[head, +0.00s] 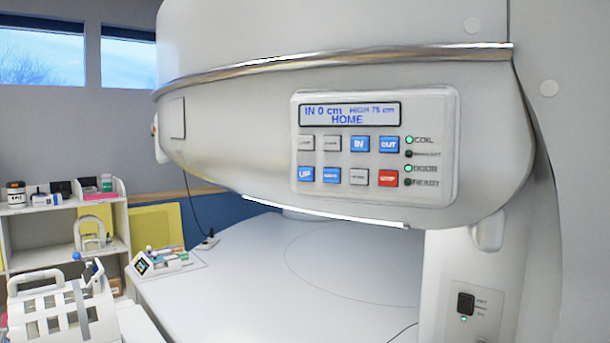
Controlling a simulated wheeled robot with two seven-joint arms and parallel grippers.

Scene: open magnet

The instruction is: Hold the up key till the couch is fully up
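The control panel (375,145) is on the front of the magnet's upper housing. Its blue UP key (306,174) is at the left of the lower key row, beside another blue key (332,175). Nothing covers or touches the UP key. The display (349,114) seems to read IN 0 cm, a height of about 75 cm and HOME. The lamps by COIL and DOOR are green; the other two are dark. I cannot clearly make out the couch; a white edge (143,326) at the bottom left may be part of it. Neither of my grippers is in view.
A white slotted frame (62,312) stands at the bottom left. A small device with a screen (143,264) sits on the wide white lower surface (280,300). A shelf (50,218) with bottles and boxes is behind. A switch (465,304) is on the right pillar.

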